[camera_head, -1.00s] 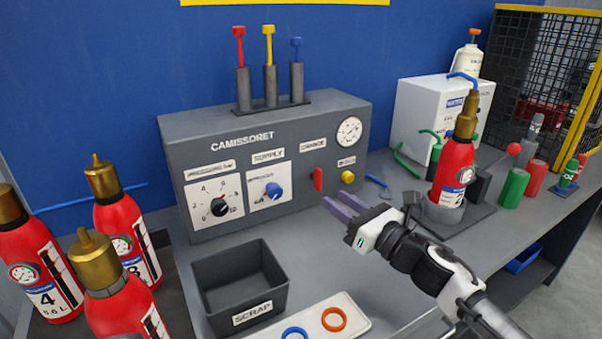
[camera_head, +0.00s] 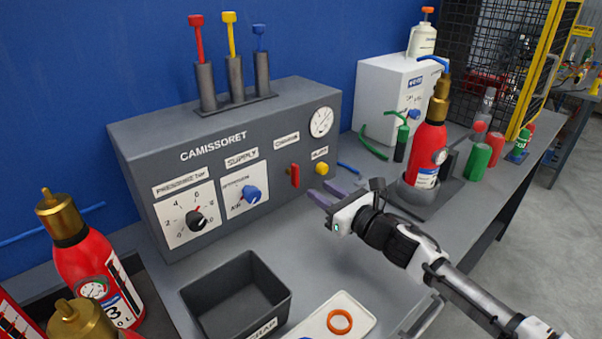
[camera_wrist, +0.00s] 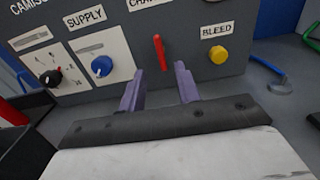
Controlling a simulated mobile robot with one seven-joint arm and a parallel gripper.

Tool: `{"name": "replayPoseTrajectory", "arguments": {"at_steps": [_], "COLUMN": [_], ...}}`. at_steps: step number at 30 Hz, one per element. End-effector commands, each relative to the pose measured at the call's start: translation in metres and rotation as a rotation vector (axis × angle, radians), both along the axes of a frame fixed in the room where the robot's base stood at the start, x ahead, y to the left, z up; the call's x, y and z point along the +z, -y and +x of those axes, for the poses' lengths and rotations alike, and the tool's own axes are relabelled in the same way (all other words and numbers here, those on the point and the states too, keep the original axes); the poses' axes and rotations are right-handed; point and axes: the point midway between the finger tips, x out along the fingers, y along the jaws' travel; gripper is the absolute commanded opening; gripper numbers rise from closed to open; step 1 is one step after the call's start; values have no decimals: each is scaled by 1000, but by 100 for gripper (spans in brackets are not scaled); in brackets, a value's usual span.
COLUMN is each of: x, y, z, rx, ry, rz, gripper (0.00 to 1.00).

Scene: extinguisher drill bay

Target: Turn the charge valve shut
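The charge valve is a small red lever (camera_head: 294,175) on the front of the grey panel box, under the "CHARGE" label. In the wrist view the red lever (camera_wrist: 159,52) stands close to upright, leaning slightly, straight ahead between my fingers. My gripper (camera_head: 322,192) is open and empty, in front of the panel and a little right of the lever in the head view. Its two purple fingers (camera_wrist: 160,85) point at the panel and are apart from the lever. Nothing hides the lever in the wrist view.
The yellow bleed button (camera_wrist: 218,55) is right of the lever, and the blue supply knob (camera_wrist: 101,66) is left. A scrap bin (camera_head: 212,293) and a tray with an orange ring (camera_head: 340,321) lie in front. A red extinguisher (camera_head: 428,146) stands at right.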

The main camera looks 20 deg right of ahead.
Motion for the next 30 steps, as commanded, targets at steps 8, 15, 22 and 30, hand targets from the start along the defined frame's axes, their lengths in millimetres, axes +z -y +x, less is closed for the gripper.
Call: {"name": "replayPoseTrajectory", "arguments": {"at_steps": [8,15,22,30], "x": [3,1,0,0], "y": [-20,-25,-26,-26], "z": [51,72,74,74], "rx": [2,-1,-2,-2], "ry": [0,0,1,1], "rz": [3,2,0,1], "gripper": [33,33,33,9]}}
